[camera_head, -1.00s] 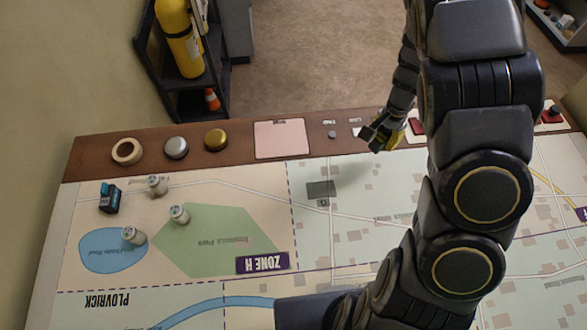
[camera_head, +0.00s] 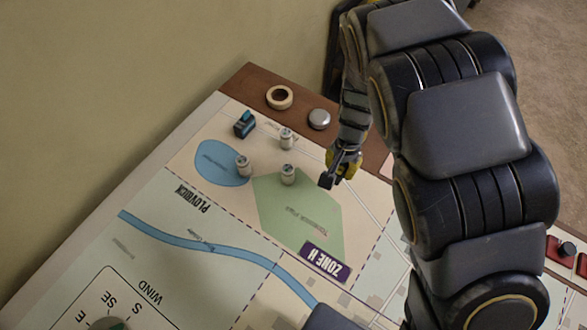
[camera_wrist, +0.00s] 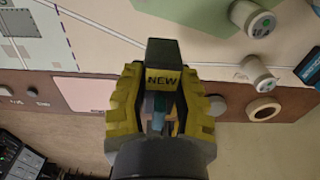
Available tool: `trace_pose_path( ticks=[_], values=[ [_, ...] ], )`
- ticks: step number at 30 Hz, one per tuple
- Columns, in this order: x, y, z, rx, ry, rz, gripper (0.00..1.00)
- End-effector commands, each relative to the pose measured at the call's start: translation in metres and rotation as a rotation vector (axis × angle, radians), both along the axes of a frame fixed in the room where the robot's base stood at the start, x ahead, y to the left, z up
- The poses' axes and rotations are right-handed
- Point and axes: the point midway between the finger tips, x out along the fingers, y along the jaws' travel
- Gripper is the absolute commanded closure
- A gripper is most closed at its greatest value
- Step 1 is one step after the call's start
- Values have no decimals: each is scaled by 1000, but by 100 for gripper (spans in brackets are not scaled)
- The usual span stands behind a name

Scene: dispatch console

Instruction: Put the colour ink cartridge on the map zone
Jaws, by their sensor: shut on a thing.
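My gripper (camera_head: 345,166) is shut on a dark cartridge (camera_head: 326,181), which I take for the colour ink cartridge. In the wrist view my gripper's yellow fingers (camera_wrist: 160,105) close on the sides of this cartridge (camera_wrist: 163,52). It has a yellow "NEW" label, and teal and orange bits show between the fingers. In the head view it appears over the right edge of the green park on the map (camera_head: 290,237), near the purple "ZONE H" sign (camera_head: 325,262). Its height above the map is hard to tell.
Three white cylinders (camera_head: 286,138) (camera_head: 242,165) (camera_head: 288,174) stand on the map near the blue pond. A teal-and-black block (camera_head: 244,124) sits behind the pond. A tape ring (camera_head: 279,97) and a silver button (camera_head: 319,119) are on the brown rail. The lower green park is clear.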

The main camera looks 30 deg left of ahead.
Motion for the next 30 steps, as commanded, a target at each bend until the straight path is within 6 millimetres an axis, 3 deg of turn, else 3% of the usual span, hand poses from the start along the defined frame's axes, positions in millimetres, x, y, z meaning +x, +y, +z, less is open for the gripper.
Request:
trace_pose_path(
  ticks=[20, 30],
  values=[
    [-4, 5, -78, 0, 4, 16, 100],
    [-3, 5, -82, 0, 0, 16, 100]
  ],
)
